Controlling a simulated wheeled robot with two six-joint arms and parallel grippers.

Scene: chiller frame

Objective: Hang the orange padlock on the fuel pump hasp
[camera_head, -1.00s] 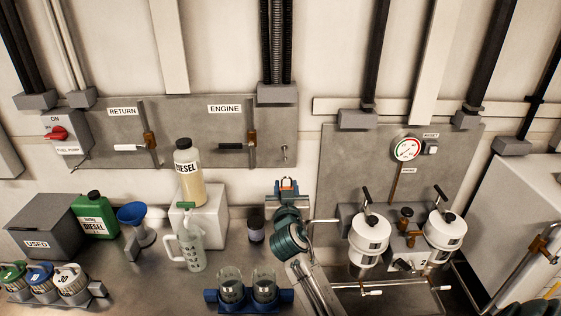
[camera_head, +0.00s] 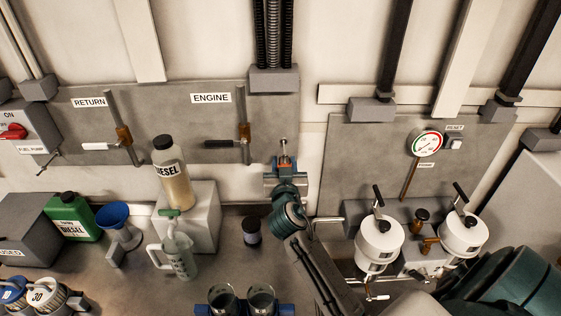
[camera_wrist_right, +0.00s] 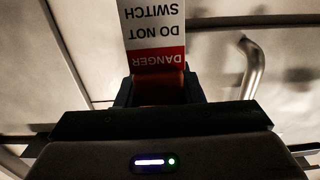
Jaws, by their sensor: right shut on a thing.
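The orange padlock (camera_head: 285,162) is between the fingers of my right gripper (camera_head: 285,172), in front of the grey panel below right of the ENGINE label. A thin metal piece stands just above it; I cannot tell whether this is its shackle or a peg on the panel. In the right wrist view, the shut gripper (camera_wrist_right: 160,92) holds the padlock, dark orange, under a red-and-white DANGER DO NOT SWITCH tag (camera_wrist_right: 153,30). The FUEL PUMP switch box (camera_head: 22,128) has a red knob and is at the far left. A small metal hasp-like piece (camera_head: 48,164) juts out below it. My left gripper is out of view.
RETURN (camera_head: 122,146) and ENGINE (camera_head: 243,143) valve levers stick out between the switch box and my gripper. Filter units (camera_head: 380,243) with handles are on the right.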

